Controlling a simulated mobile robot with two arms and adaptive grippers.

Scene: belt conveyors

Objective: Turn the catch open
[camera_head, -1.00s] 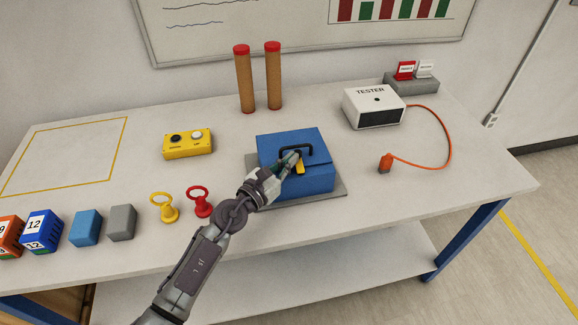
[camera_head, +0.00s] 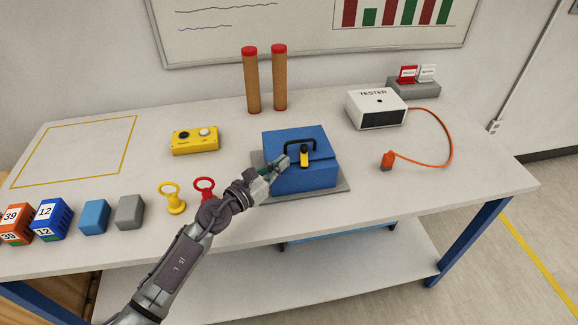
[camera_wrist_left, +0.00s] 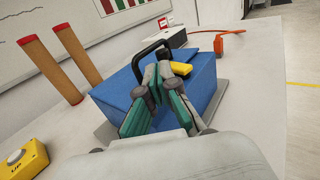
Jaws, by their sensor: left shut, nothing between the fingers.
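The blue box (camera_head: 285,180) sits closed on a grey plate (camera_head: 335,191) in the middle of the table, with a black handle (camera_head: 300,141) on its lid. The yellow catch (camera_head: 304,160) with a dark pivot is on the box's front, near the handle, and hangs about straight down. My left gripper (camera_head: 284,162) is shut and empty, just left of the catch and in front of the box. In the left wrist view its closed fingers (camera_wrist_left: 164,72) cover part of the box, and the catch (camera_wrist_left: 181,68) shows just beyond them. My right gripper is out of view.
A red ring-handled peg (camera_head: 204,188) and a yellow one (camera_head: 172,198) stand left of my arm. A yellow button box (camera_head: 194,141) and two brown tubes (camera_head: 265,80) stand behind. The white tester (camera_head: 376,108) is at the right.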

